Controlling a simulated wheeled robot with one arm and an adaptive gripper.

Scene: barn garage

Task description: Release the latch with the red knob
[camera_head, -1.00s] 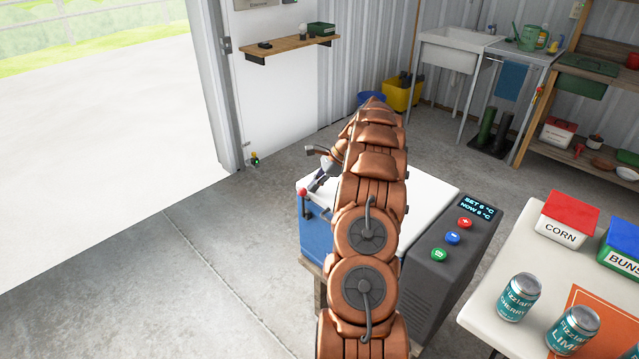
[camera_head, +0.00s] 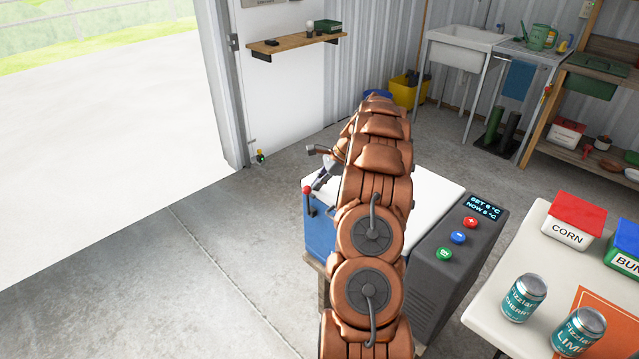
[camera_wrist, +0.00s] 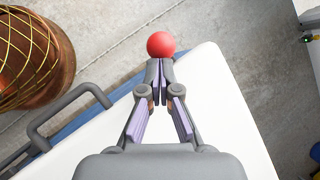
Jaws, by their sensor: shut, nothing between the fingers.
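The red knob (camera_head: 307,190) is a small ball on a dark lever at the left front corner of a blue box with a white lid (camera_head: 432,193). It also shows in the wrist view (camera_wrist: 160,45), just beyond my fingertips. My gripper (camera_wrist: 161,72) is shut and empty, with its tips at the near edge of the knob. I cannot tell whether they touch it. In the head view my gripper (camera_head: 318,185) is just right of the knob, low over the lid. My arm hides much of the box and lid.
A grey control unit (camera_head: 445,265) with a display and several coloured buttons adjoins the box on the right. A white table (camera_head: 490,310) with cans and corn and bun boxes stands at the right front. Concrete floor (camera_head: 220,250) left of the box is clear.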

